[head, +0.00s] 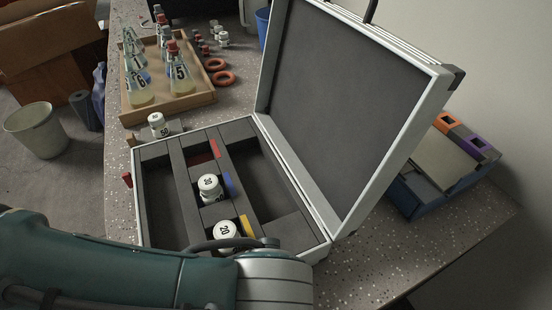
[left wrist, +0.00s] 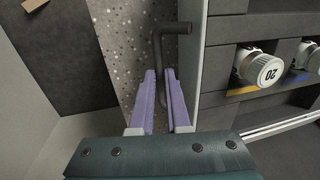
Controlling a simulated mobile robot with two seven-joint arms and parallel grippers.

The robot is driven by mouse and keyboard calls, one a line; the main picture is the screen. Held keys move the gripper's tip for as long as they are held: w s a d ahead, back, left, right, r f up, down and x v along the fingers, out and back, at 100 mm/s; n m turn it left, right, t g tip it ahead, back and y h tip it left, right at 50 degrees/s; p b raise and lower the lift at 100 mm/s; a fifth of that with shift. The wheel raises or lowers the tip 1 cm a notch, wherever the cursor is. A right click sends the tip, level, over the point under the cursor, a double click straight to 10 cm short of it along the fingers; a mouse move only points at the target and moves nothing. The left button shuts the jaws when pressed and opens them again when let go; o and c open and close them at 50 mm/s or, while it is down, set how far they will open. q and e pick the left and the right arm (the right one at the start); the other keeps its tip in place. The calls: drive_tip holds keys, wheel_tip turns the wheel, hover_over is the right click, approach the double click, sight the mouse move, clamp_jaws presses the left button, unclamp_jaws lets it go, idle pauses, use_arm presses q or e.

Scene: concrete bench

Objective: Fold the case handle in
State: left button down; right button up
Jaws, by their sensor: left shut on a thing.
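The open grey case (head: 136,200) lies on the bench with its lid (head: 345,110) raised to the right. In the left wrist view, the dark case handle (left wrist: 175,28) sticks out from the outer side wall of the case (left wrist: 190,70) over the bench. My left gripper (left wrist: 162,78) has pale purple fingers, shut on the handle's bent bar, close beside the wall. In the head view my left arm crosses the bottom and covers the near side of the case, so the handle and fingertips are hidden there. My right gripper is in neither view.
Inside the case stand white bottles marked 30 (head: 209,187) and 20 (head: 226,232). Another white bottle (head: 157,125) stands just behind the case. A wooden tray (head: 190,104) holds flasks. A blue box (head: 412,203) sits right of the lid. The bench at front right is clear.

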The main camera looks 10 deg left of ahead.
use_arm(q)
drive_tip(key=shift+f+t+y, duration=0.3)
drive_tip(key=shift+t+y, duration=0.2)
drive_tip(key=shift+t, duration=0.2)
drive_tip(key=c, duration=0.9)
unclamp_jaws()
drive_tip(key=p+v, duration=0.5)
drive_tip(key=v, duration=0.5)
drive_tip(key=shift+c, duration=0.3)
